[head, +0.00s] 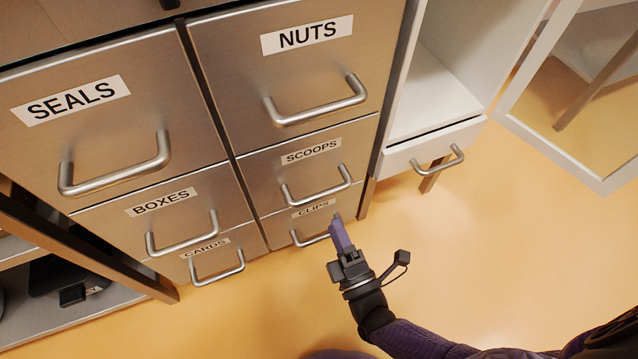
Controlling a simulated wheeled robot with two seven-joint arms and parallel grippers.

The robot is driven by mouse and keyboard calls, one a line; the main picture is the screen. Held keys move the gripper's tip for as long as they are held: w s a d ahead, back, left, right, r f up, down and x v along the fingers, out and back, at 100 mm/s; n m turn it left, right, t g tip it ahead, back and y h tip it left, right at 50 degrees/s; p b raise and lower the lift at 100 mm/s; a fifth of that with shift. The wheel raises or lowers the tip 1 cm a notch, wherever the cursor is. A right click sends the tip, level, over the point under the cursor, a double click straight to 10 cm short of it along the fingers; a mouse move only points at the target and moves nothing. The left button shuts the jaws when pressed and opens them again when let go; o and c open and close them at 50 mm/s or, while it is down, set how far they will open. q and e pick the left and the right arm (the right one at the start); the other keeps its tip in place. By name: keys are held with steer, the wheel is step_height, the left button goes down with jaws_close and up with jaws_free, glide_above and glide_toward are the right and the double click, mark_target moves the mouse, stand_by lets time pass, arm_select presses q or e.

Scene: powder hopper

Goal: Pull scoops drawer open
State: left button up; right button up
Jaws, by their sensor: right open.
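The scoops drawer (265,177) is a brushed-metal front in the right column of the cabinet, below the NUTS drawer and above the CLIPS drawer. It looks shut, flush with its neighbours. Its bar handle (318,194) sits below the SCOOPS label. My right gripper (338,220) is open, with purple fingers, in front of the CLIPS drawer, a little below and right of the scoops handle. It holds nothing that I can see and appears apart from the scoops handle. It covers part of the CLIPS label and handle. My left gripper is not in view.
The NUTS drawer (230,60), SEALS drawer (35,160), BOXES drawer (110,225) and CLIPS drawer (278,232) have protruding bar handles. A white cabinet (400,160) with a small drawer stands right of the metal one. A framed door (560,155) hangs open at far right. The orange floor is clear.

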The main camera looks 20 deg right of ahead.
mark_target(322, 194)
steer(key=w, duration=0.2)
steer(key=w+r+b, duration=0.1)
steer(key=w, duration=0.4)
steer(key=shift+w+a+r+b, duration=0.15)
steer(key=shift+w+r+b, duration=0.15)
steer(key=shift+b, duration=0.1)
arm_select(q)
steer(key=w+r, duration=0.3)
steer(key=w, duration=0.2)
arm_select(e)
steer(key=shift+s, duration=0.1)
jaws_close()
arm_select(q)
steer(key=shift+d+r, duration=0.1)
